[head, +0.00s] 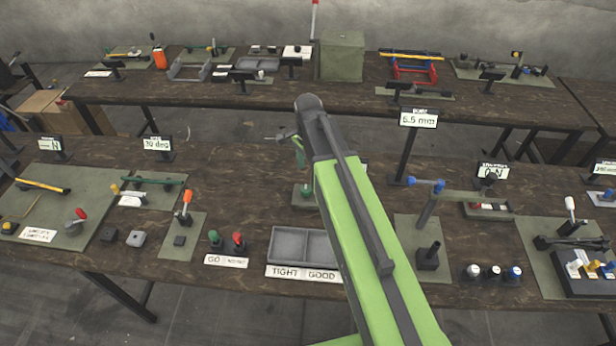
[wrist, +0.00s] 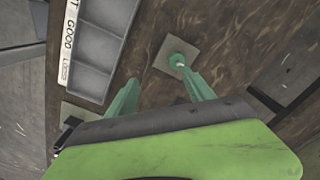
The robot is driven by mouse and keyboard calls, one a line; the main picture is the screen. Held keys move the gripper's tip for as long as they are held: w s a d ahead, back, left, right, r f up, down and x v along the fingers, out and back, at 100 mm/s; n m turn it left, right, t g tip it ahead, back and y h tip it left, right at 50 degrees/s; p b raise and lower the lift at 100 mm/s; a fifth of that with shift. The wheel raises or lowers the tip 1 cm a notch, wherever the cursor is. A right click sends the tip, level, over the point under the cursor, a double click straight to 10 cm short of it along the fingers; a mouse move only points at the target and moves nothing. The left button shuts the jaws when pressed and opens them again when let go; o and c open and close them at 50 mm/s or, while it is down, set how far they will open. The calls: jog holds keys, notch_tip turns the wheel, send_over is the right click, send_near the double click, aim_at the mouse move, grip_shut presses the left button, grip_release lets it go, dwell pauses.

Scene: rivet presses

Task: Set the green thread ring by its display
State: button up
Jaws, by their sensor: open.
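A small green round part with a pale stem end (wrist: 177,60) stands on a square olive mat (wrist: 165,50) in the wrist view; I take it to be the green thread ring. In the head view it shows as a green piece (head: 306,192) just left of my arm. My gripper (wrist: 162,76) is open and empty, its green fingers apart and the part just beyond the right fingertip. In the head view my gripper (head: 290,142) is above the bench, partly hidden by my arm.
A grey divided tray (head: 290,244) labelled TIGHT and GOOD lies in front of the mat. Green (head: 215,239) and red (head: 238,241) knobs stand left of it. A tall display reading 6.5 mm (head: 418,119) rises right of my arm.

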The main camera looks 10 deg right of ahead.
aim_at(306, 189)
jog(key=w+r+m+p, duration=0.2)
jog(key=w+r+m, duration=0.15)
jog(key=m, duration=0.25)
jog(key=f+b, duration=1.1)
jog(key=f, duration=0.1)
jog(key=f+b, duration=0.5)
jog(key=b, duration=0.1)
jog(key=shift+w+d+f+b, duration=0.1)
jog(key=shift+w+f+b, duration=0.25)
jog(key=shift+w+f, duration=0.05)
jog(key=shift+r, duration=0.1)
